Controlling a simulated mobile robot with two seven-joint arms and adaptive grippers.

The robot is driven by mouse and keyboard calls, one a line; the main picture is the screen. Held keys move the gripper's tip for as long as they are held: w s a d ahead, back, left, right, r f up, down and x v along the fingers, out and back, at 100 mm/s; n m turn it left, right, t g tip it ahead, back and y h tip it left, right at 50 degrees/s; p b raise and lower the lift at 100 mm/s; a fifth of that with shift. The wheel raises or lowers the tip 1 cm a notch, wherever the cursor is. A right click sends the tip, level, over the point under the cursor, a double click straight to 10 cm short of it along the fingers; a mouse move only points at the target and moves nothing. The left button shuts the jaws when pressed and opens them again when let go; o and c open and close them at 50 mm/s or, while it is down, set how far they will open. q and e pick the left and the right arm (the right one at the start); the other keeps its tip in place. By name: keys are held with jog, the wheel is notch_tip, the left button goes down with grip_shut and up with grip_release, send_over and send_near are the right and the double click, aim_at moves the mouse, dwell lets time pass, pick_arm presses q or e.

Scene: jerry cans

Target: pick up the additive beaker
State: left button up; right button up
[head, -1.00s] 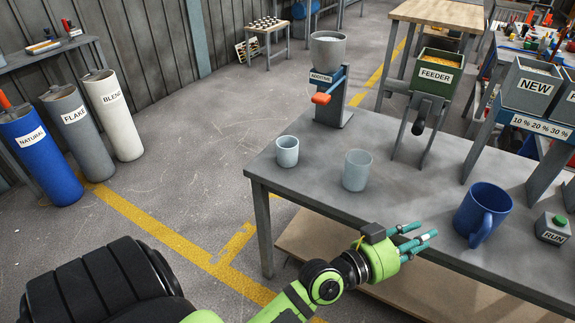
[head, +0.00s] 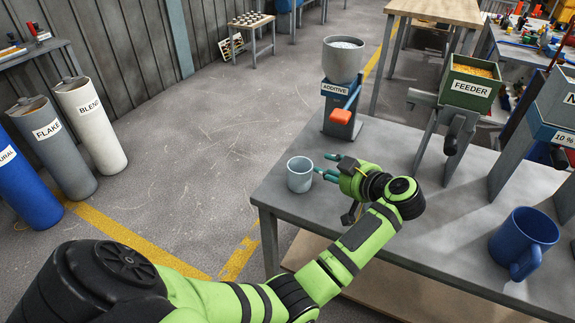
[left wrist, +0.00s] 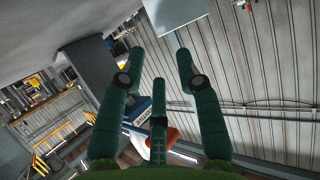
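The additive beaker, taken to be the small pale grey-blue cup (head: 300,175), stands upright on the near left part of the grey table (head: 285,205), in front of the additive dispenser (head: 341,85). My left gripper (head: 328,167) is just right of it, with its teal fingers pointing at it and spread. In the left wrist view the gripper (left wrist: 165,50) is open, and a pale surface (left wrist: 180,38), probably the beaker, shows beyond its fingertips. I cannot tell whether any finger touches it. My right gripper is not in view.
The dispenser's orange handle (head: 341,116) sticks out above and behind the beaker. The feeder (head: 469,84) stands further right, a blue mug (head: 524,242) at the right. The second, translucent cup is hidden, probably behind my arm. The table's left edge is close to the beaker.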

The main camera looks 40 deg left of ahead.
aim_at(312, 163)
pick_arm(q)
jog(key=x, duration=0.6)
jog(key=shift+f, duration=0.35)
grip_shut()
